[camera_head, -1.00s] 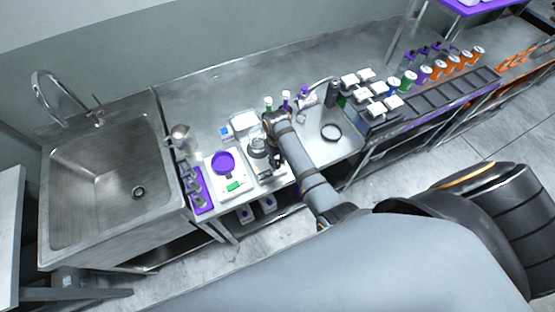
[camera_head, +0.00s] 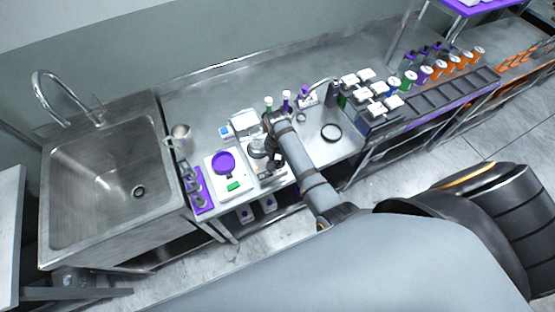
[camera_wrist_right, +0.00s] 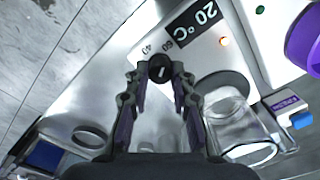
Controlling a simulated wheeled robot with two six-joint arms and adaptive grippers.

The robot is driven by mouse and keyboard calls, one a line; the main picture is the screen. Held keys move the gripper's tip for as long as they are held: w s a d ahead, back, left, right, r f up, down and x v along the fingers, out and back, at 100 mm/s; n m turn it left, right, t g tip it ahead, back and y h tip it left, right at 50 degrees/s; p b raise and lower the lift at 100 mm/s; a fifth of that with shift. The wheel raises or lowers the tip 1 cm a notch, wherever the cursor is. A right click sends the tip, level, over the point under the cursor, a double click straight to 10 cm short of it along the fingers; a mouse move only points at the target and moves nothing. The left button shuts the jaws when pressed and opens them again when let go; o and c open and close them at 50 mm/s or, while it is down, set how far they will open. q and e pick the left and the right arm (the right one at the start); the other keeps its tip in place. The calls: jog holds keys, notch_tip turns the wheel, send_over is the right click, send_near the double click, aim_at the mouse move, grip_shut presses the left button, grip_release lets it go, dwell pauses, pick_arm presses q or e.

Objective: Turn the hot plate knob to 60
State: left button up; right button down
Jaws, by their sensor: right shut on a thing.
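The hot plate is a white unit with a dark display reading 20 °C (camera_wrist_right: 195,22); in the head view its body (camera_head: 270,181) stands at the counter's front edge, partly covered by my arm. Its black knob (camera_wrist_right: 160,70) has a pale mark, and the printed numbers 40 and 60 show beside it. My right gripper (camera_wrist_right: 157,76) is shut on the knob, one finger on each side. In the head view my right gripper (camera_head: 271,163) is small and partly hidden. My left gripper is not in view.
A white scale with a purple dish (camera_head: 223,162) stands left of the hot plate. A metal jug (camera_head: 181,138) and a purple rack (camera_head: 203,203) are further left, near the sink (camera_head: 95,190). The counter behind is mostly clear.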

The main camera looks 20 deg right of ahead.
aim_at(277, 162)
jog(key=shift+m, duration=0.4)
jog(key=c, duration=1.1)
grip_release()
jog(key=shift+c, duration=0.2)
notch_tip(277, 162, up, 12)
